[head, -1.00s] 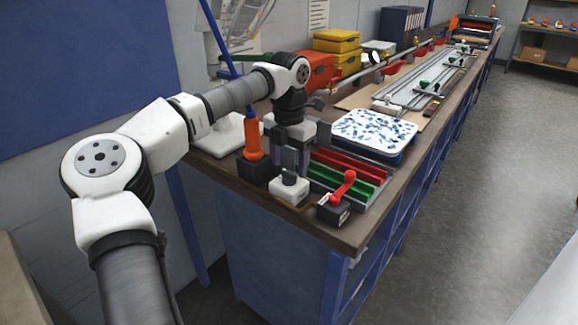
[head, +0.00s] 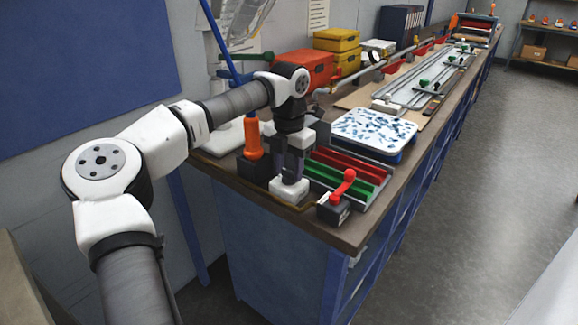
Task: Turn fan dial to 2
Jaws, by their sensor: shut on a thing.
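A small white box (head: 288,193) with a dark knob on top stands near the front edge of the bench; I take it for the fan dial. My gripper (head: 289,177) points straight down over this box, with its fingers at the knob. It is shut on the knob, which the fingers now hide. Any numbers or marks on the dial are too small to read.
A red lever (head: 345,184) on a dark box is close on the right. A tray with red and green channels (head: 345,173) lies behind.

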